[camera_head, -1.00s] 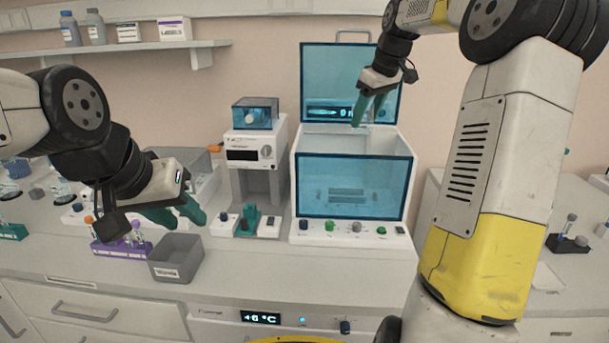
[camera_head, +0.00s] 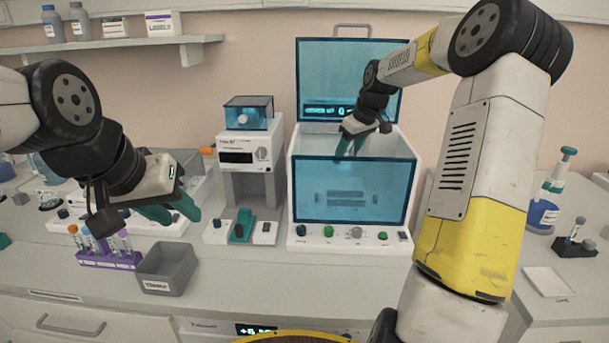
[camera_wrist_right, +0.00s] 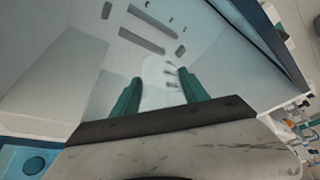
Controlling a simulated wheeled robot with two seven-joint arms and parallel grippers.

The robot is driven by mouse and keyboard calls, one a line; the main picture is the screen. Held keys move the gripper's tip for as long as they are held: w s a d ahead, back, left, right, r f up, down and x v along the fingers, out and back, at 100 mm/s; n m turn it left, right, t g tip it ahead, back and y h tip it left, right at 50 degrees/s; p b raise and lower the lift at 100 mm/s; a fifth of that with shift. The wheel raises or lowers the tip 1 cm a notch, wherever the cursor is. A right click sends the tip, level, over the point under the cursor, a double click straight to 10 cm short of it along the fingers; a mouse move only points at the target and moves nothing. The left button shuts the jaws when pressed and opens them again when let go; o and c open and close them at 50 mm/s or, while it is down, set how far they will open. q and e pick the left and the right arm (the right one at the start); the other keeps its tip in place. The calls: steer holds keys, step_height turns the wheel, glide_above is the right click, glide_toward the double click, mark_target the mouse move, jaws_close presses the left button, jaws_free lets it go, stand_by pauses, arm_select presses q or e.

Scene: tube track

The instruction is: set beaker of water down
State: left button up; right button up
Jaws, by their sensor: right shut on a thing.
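My right gripper (camera_head: 350,152) reaches down into the open top of a white box (camera_head: 295,190) with a blue see-through front and a raised blue lid (camera_head: 315,75). In the right wrist view its green fingers (camera_wrist_right: 160,90) are shut on a clear, faint beaker (camera_wrist_right: 158,75), inside the box's pale walls. The beaker's rim and any water are hard to make out, and I cannot tell whether it touches the floor. My left gripper (camera_head: 182,212) is open and empty, above the counter near a grey bin (camera_head: 168,268).
A purple rack (camera_head: 110,262) of tubes stands left of the grey bin. A white instrument (camera_head: 250,155) stands left of the box. A blue-liquid bottle (camera_head: 545,210) and white tray (camera_head: 548,282) are at right. Knobs line the box's front base.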

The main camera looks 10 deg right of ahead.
steer(key=w+a, duration=0.8)
steer(key=w, duration=0.4)
steer(key=shift+d+f, duration=0.1)
steer(key=shift+f, duration=5.95)
steer(key=shift+f, duration=0.1)
steer(key=o, duration=1.1)
steer(key=shift+c, duration=0.2)
